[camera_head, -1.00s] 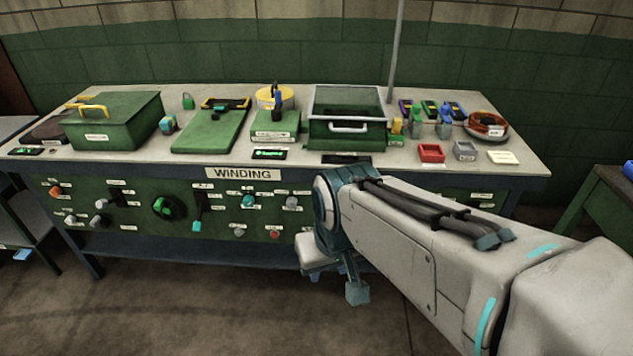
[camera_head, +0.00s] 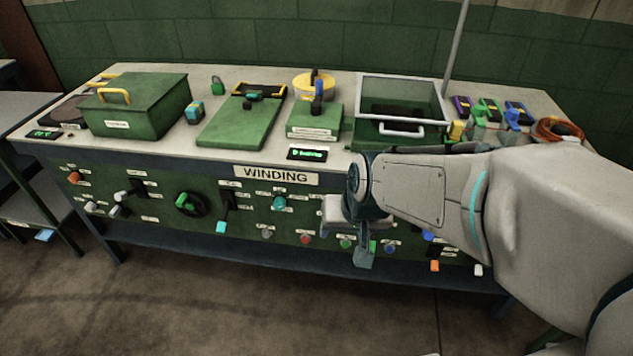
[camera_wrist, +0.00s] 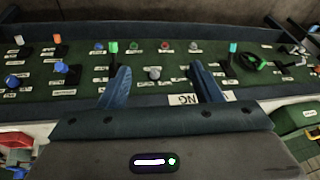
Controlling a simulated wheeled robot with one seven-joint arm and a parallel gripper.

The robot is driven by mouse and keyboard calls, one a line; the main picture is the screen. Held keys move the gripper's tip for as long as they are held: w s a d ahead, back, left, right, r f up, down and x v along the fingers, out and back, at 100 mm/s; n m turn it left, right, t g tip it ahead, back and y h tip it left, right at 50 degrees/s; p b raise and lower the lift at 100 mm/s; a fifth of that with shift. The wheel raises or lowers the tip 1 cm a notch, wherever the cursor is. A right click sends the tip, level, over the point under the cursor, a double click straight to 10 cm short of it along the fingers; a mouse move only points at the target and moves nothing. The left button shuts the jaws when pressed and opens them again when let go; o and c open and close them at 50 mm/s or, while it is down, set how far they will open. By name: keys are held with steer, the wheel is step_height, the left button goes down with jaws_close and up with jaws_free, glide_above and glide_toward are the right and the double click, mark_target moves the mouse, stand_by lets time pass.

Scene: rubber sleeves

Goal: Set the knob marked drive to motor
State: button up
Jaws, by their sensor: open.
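The green panel (camera_head: 160,222) under the WINDING sign (camera_head: 277,175) carries several knobs and levers with small labels. I cannot read which one says drive or motor. A teal knob (camera_head: 279,203), a large green-and-black rotary knob (camera_head: 187,204) and a teal-tipped lever (camera_head: 222,226) sit left of my gripper (camera_head: 350,238). In the wrist view my gripper (camera_wrist: 160,76) is open and empty, its two blue fingers spread before the panel. My arm hides part of the panel's right side.
The bench top holds a green lidded box (camera_head: 135,110), a clear-lidded box (camera_head: 398,105), a green board (camera_head: 240,125) and a lit display (camera_head: 306,154). A side table (camera_head: 40,110) stands at left. Open floor (camera_head: 180,300) lies before the bench.

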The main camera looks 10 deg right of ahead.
steer(key=w+a+f+m+t+h+b, duration=0.15)
steer(key=w+f+t+b, duration=0.35)
steer(key=f, duration=0.5)
steer(key=w+f+t+h+b, duration=0.35)
steer(key=w+f, duration=0.25)
steer(key=f, duration=0.3)
steer(key=w+f+m+t+h+b, duration=0.1)
steer(key=w+f+t+h+b, duration=0.15)
steer(key=w+f+t, duration=0.55)
steer(key=w+d+f+g, duration=0.2)
steer(key=w+d+g, duration=0.1)
steer(key=w, duration=0.7)
steer(key=shift+w+d+y, duration=0.25)
steer(key=shift+d+y, duration=0.2)
steer(key=c, duration=1)
